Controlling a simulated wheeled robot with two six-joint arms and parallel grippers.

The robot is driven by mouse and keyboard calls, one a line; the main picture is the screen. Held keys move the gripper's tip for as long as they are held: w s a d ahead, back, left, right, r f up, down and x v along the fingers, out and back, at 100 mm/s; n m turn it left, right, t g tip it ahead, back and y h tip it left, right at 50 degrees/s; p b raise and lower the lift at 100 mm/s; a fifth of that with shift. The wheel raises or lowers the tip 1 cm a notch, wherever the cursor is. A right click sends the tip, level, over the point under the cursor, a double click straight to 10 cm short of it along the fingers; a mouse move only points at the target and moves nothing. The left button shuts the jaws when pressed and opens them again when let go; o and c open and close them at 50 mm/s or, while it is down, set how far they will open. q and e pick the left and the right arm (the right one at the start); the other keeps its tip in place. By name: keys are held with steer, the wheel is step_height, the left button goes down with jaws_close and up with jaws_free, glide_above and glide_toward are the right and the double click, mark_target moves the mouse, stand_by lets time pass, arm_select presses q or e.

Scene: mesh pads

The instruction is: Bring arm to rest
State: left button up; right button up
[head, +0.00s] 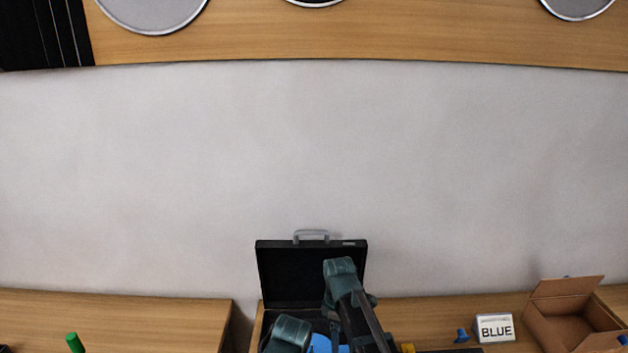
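Dark teal links of my arms (345,300) rise from the bottom edge in the middle of the head view. One link stands up in front of an open black case. Another rounded link (291,331) is lower and to its left. I cannot make out any gripper fingers; both grippers are out of view or hidden below the bottom edge. The open black case (285,275) stands on the wooden table, its lid upright with a grey handle on top. A blue thing (321,343) shows partly between the arm links.
A white box marked BLUE (494,327), a small blue object (461,336) and an open cardboard box (567,318) are on the right of the table. A green object (74,342) is at the lower left. A gap separates the left table (150,318). The grey floor beyond is clear.

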arm_select(q)
step_height(320, 180, down, 3)
steer(key=b, duration=0.2)
steer(key=shift+f+b, duration=0.15)
steer(key=shift+b, duration=0.2)
arm_select(e)
steer(key=s+a+f+m, duration=0.1)
steer(key=s+f+m, duration=0.2)
steer(key=s+m, duration=0.8)
steer(key=s, duration=0.6)
steer(key=shift+s+h, duration=0.4)
arm_select(q)
steer(key=shift+s, duration=0.1)
arm_select(e)
steer(key=shift+s+f, duration=0.1)
steer(key=shift+f, duration=0.05)
